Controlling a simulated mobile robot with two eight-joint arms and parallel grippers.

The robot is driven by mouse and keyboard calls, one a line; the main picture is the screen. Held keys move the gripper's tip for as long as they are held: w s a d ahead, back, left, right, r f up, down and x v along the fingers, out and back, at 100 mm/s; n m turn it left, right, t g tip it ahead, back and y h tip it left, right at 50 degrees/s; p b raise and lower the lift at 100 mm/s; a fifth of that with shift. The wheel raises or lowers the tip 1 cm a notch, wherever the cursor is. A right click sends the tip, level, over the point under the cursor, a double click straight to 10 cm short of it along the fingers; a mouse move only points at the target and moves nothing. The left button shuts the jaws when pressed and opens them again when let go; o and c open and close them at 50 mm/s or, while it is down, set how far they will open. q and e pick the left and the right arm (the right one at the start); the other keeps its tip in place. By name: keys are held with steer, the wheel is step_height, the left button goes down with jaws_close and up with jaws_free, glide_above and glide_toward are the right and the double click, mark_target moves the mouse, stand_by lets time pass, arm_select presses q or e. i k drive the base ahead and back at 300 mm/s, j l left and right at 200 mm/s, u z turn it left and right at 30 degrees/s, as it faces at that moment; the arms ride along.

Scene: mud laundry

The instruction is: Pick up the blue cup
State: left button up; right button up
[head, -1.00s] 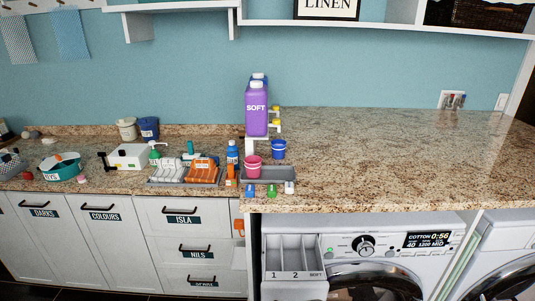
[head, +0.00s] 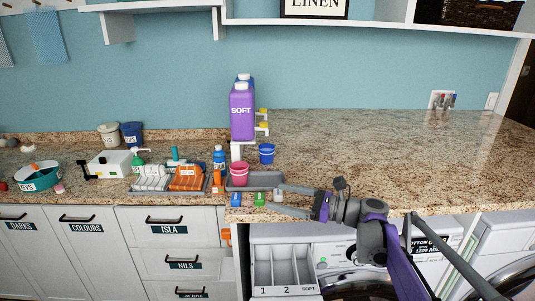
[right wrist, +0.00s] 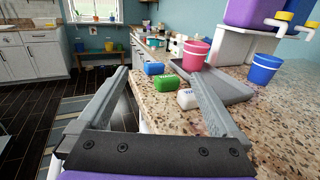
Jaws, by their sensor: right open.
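The blue cup (head: 266,153) stands on the granite counter behind the grey tray, right of the purple SOFT bottle. It also shows in the right wrist view (right wrist: 263,70), right of the pink cup. My right gripper (head: 275,198) is open and empty at the counter's front edge, in front of the tray and short of the blue cup. In the right wrist view its fingers (right wrist: 157,75) are spread wide, with the blue cup to the right of both. My left gripper is not in view.
The pink cup (head: 239,173) stands at the grey tray (head: 272,181). Small blue (head: 236,199), green (head: 259,198) and white (right wrist: 187,98) blocks lie along the front edge near my fingers. The purple bottle (head: 242,112) stands on a white stand with yellow taps. The counter at right is clear.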

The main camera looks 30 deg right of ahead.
mark_target(267, 154)
steer(key=i+l, duration=0.65)
steer(key=l, duration=0.15)
